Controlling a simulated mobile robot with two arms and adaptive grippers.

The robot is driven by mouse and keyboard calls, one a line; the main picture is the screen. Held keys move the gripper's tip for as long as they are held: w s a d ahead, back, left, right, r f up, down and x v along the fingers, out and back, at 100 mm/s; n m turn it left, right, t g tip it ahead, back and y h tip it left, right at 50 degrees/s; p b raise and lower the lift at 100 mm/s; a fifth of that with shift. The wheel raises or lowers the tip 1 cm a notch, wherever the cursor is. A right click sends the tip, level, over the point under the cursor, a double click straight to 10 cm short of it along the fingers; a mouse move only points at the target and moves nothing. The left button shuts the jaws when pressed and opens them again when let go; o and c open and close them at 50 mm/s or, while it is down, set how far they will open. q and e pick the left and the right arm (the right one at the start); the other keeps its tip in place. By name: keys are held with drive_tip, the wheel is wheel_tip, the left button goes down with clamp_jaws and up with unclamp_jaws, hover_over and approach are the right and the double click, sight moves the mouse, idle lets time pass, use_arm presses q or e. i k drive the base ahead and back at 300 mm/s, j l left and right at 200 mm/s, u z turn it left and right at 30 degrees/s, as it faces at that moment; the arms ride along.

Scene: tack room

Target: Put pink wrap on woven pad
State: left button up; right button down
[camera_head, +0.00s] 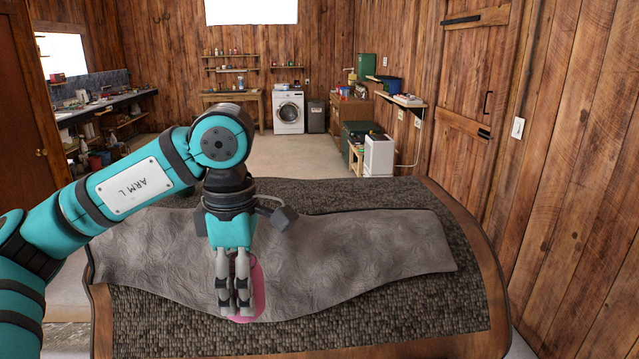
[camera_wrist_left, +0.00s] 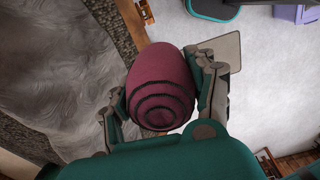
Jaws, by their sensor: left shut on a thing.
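The pink wrap (camera_wrist_left: 160,85) is a rounded pink roll with dark spiral lines at its end. My left gripper (camera_wrist_left: 163,92) is shut on it, one finger on each side. In the head view the gripper (camera_head: 235,300) points down in front of the wrap (camera_head: 258,290) and hides much of it. A dark woven pad (camera_head: 410,325) covers the table top. A rumpled grey cloth (camera_head: 370,250) lies across its middle, leaving woven strips bare at front and back. I cannot tell the wrap's height above the cloth. My right gripper is not in view.
The table has a raised wooden rim (camera_head: 480,255) on the right. The bare woven strip at the front right is clear. A washing machine (camera_head: 288,112) and a white cabinet (camera_head: 379,155) stand farther back, beyond open floor.

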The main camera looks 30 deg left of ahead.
sight(333, 194)
drive_tip(key=i, duration=1.2)
